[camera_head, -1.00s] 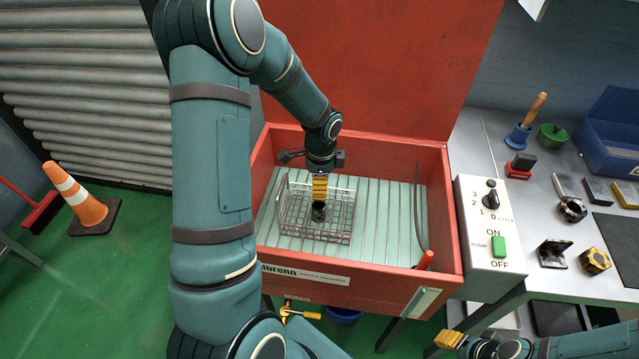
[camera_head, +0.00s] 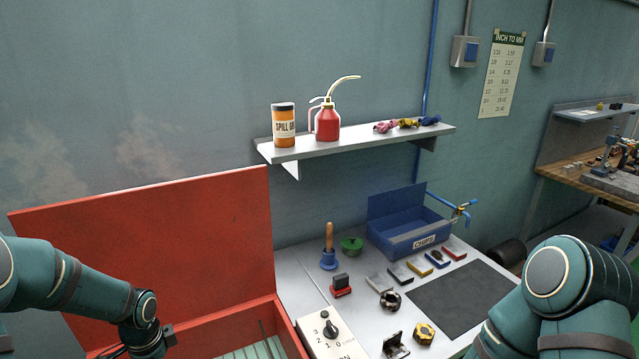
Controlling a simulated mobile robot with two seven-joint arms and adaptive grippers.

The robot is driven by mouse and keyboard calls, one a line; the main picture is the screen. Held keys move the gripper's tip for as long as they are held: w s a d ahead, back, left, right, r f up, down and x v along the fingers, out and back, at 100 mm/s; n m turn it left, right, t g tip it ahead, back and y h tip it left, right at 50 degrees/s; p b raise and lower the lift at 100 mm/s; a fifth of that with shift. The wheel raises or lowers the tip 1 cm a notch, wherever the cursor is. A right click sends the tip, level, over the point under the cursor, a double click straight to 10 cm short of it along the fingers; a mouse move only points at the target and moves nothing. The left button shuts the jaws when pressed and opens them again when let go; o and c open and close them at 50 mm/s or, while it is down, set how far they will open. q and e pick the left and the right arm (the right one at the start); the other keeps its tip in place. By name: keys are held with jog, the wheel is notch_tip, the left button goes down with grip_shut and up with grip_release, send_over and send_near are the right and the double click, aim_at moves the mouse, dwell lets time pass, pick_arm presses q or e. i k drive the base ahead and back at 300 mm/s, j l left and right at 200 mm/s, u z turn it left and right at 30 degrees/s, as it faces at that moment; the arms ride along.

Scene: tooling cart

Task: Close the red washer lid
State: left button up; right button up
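The red washer lid (camera_head: 150,250) stands open and upright at the left, behind the red washer tub (camera_head: 235,328). Only the far part of the tub shows, with a strip of its ribbed floor; the rest is below the picture. My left arm comes in from the left across the lid's front, and its wrist is over the tub's left side. The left gripper's fingers are cut off by the bottom edge. My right arm is at the lower right, and its gripper is out of the picture.
The control box (camera_head: 328,335) is right of the tub. The bench (camera_head: 300,275) holds a plunger-like tool (camera_head: 328,250), a green pot (camera_head: 351,245), a blue chips bin (camera_head: 410,235), a dark mat (camera_head: 460,298) and several small parts. A wall shelf (camera_head: 350,142) with a red oil can (camera_head: 327,122) is above.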

aim_at(204, 246)
jog(key=k, duration=1)
